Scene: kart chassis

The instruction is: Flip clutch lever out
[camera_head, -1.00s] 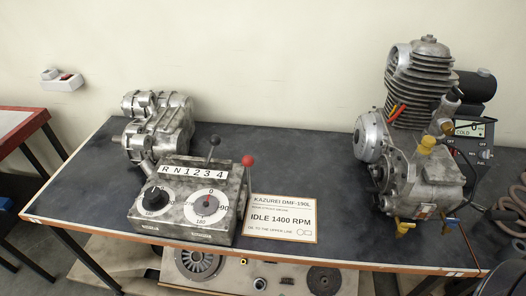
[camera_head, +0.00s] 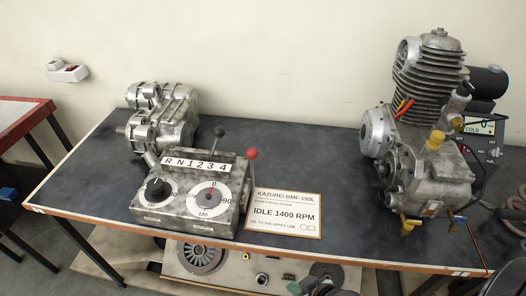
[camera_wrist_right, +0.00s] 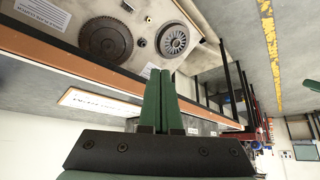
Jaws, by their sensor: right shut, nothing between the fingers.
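A grey metal control box (camera_head: 190,203) with two dials and an "R N 1 2 3 4" strip stands on the left half of the bench. A lever with a red knob (camera_head: 252,154) rises at its right side, and a lever with a black knob (camera_head: 219,132) rises behind it. No label shows which is the clutch lever. My right gripper (camera_head: 304,285) shows partly at the bottom edge, in front of the bench and well away from both levers. In the right wrist view its green fingers (camera_wrist_right: 159,88) are together and empty. My left gripper is not in view.
A finned engine (camera_head: 430,130) stands on the right of the bench (camera_head: 310,150), and a gearbox casting (camera_head: 165,115) behind the box. An "IDLE 1400 RPM" card (camera_head: 284,214) lies between. Clutch discs (camera_wrist_right: 107,39) lie on the shelf below. The bench's middle is clear.

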